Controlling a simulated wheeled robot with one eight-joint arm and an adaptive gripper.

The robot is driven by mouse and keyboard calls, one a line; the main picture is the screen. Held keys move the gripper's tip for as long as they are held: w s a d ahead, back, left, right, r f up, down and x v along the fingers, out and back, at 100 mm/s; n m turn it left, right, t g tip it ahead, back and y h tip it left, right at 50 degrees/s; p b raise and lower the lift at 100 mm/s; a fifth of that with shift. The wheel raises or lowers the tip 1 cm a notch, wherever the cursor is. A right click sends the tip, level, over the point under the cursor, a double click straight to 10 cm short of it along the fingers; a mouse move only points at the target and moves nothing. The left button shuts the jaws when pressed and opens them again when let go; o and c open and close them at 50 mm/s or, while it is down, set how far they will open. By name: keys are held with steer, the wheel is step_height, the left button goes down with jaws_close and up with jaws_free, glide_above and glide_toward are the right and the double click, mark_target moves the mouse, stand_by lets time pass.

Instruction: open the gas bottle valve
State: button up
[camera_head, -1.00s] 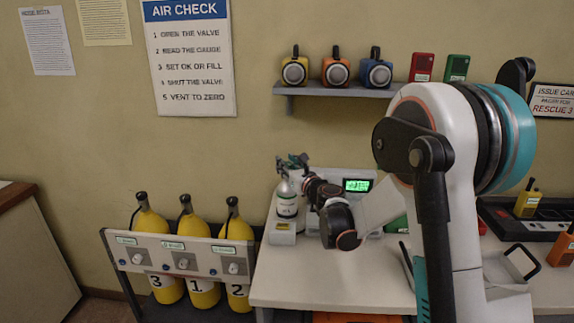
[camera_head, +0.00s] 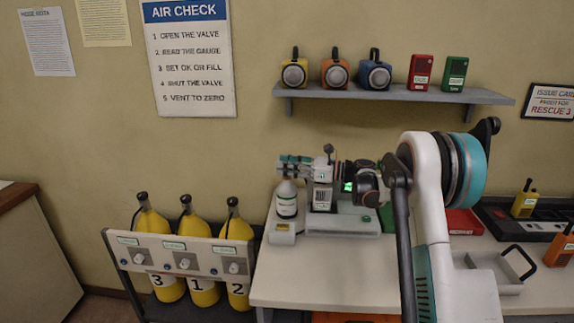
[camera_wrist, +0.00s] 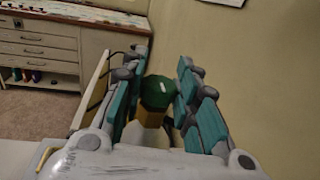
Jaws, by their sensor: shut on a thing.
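The gas bottle (camera_head: 287,205) is a small pale cylinder with a label, upright at the left end of the white bench. Its green valve knob (camera_wrist: 157,91) sits above a brass-coloured stem in the wrist view. My gripper (camera_head: 291,160) reaches in level from the right at the bottle's top. In the wrist view its teal-padded fingers (camera_wrist: 154,92) stand on both sides of the knob, shut on it. The fingers hide most of the bottle's top in the head view.
A scale-like device (camera_head: 342,222) with a lit display stands right beside the bottle, under my wrist. A small box (camera_head: 282,234) sits in front of the bottle. Yellow cylinders (camera_head: 202,290) stand in a rack at left. A shelf (camera_head: 395,95) with lamps and radios hangs above.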

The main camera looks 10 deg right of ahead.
steer(key=shift+n+g+y, duration=0.4)
steer(key=shift+n+g, duration=0.2)
steer(key=shift+g, duration=0.5)
steer(key=o, duration=1.1)
steer(key=v, duration=1.2)
steer(key=shift+f, duration=0.1)
steer(key=shift+w, duration=0.1)
